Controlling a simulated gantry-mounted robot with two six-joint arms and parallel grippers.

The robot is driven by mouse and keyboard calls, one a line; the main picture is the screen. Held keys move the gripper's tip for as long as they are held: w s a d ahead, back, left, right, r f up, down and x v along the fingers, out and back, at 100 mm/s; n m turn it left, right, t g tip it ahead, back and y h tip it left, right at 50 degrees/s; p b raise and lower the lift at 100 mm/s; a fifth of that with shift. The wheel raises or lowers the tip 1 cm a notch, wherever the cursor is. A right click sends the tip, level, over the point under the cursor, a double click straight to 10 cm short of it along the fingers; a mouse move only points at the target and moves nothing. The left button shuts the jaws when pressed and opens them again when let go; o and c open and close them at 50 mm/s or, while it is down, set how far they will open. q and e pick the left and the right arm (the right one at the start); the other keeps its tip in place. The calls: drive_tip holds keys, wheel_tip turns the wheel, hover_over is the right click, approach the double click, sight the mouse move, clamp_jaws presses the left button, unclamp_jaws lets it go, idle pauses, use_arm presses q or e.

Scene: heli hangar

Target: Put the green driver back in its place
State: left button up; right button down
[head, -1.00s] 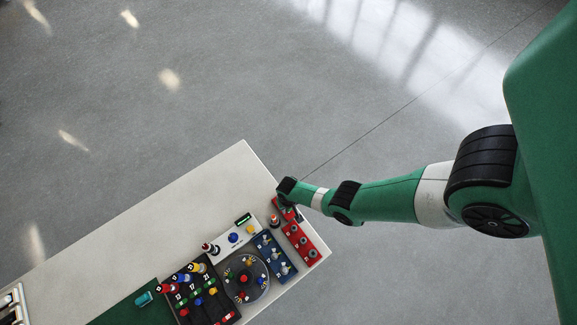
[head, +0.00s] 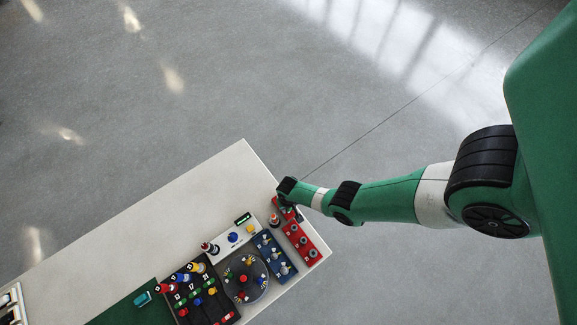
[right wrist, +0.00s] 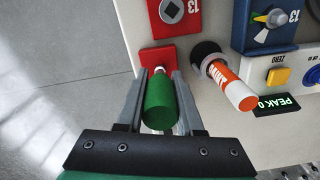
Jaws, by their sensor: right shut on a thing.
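The green driver (right wrist: 160,108) shows in the right wrist view as a green handle with a pale collar at its far end. My right gripper (right wrist: 159,76) is shut on it, one grey finger on each side. The driver's far end is over the end section of the red rack (right wrist: 154,55); I cannot tell how deep it sits in it. In the head view the red rack (head: 300,241) lies along the table's right edge, and my right gripper (head: 287,201) covers its upper end and hides the driver. My left gripper is not in view.
An orange and white paint marker (right wrist: 232,86) stands close beside the driver. A blue rack (head: 273,255), a panel with a display (head: 243,219), a round tray (head: 245,291) and a black rack (head: 198,307) fill the table's lower part. The table's upper left is bare.

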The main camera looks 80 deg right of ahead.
drive_tip(key=shift+f+b, duration=0.4)
drive_tip(key=shift+f, duration=0.05)
idle(0.3)
drive_tip(key=shift+c, duration=2.3)
unclamp_jaws()
drive_tip(key=shift+r, duration=0.1)
wheel_tip(320, 180, up, 8)
drive_tip(key=p, duration=0.7)
drive_tip(key=shift+f+p, duration=0.25)
drive_tip(key=shift+p, duration=0.1)
drive_tip(key=shift+f, duration=0.1)
